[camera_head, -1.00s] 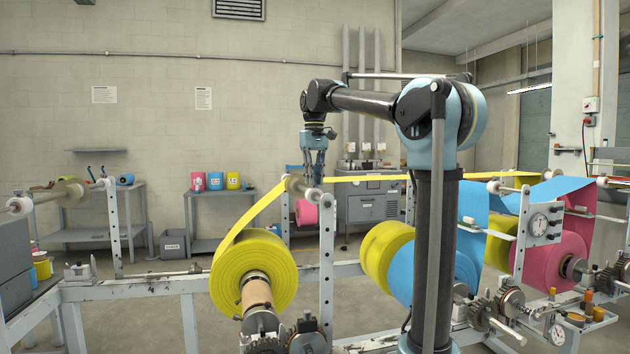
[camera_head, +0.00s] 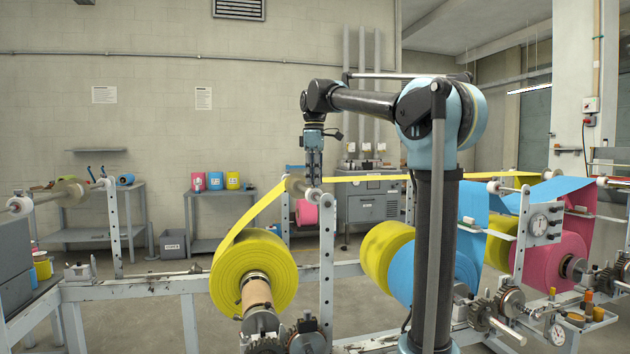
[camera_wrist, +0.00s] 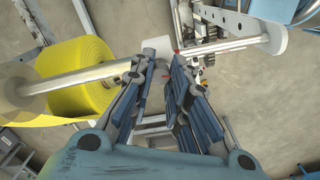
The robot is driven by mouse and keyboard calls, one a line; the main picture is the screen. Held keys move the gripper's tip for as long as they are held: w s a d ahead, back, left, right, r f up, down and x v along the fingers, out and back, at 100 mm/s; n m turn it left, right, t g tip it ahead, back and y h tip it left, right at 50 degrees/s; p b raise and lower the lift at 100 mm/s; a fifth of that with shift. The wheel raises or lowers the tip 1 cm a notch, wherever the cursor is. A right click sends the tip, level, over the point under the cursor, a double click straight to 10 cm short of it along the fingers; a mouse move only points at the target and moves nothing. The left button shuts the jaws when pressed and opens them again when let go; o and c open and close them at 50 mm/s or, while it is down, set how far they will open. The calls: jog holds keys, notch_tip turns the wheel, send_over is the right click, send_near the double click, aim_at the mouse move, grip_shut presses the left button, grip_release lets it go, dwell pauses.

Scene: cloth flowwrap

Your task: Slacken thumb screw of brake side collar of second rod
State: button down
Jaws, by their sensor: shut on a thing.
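My gripper (camera_head: 314,184) points down at the near end of a pale rod (camera_head: 298,184) on top of a drilled upright (camera_head: 327,245). The yellow web passes over this rod. In the wrist view my gripper (camera_wrist: 164,68) has its fingers either side of a small thing by a pale collar-like piece (camera_wrist: 157,45); I take it as the thumb screw, shut between the tips and mostly hidden. Whether the screw is loose cannot be seen.
A large yellow roll (camera_head: 252,272) hangs below and left of my gripper. Yellow, blue and pink rolls and a dial gauge (camera_head: 539,224) stand to the right. In the wrist view a pale bar (camera_wrist: 225,45) runs right from near my fingertips.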

jog(key=shift+d+n, duration=0.1)
jog(key=shift+n, duration=0.4)
jog(key=c, duration=1.5)
grip_release()
notch_tip(320, 180, up, 12)
jog(key=shift+w+f, duration=0.1)
jog(key=shift+w, duration=0.05)
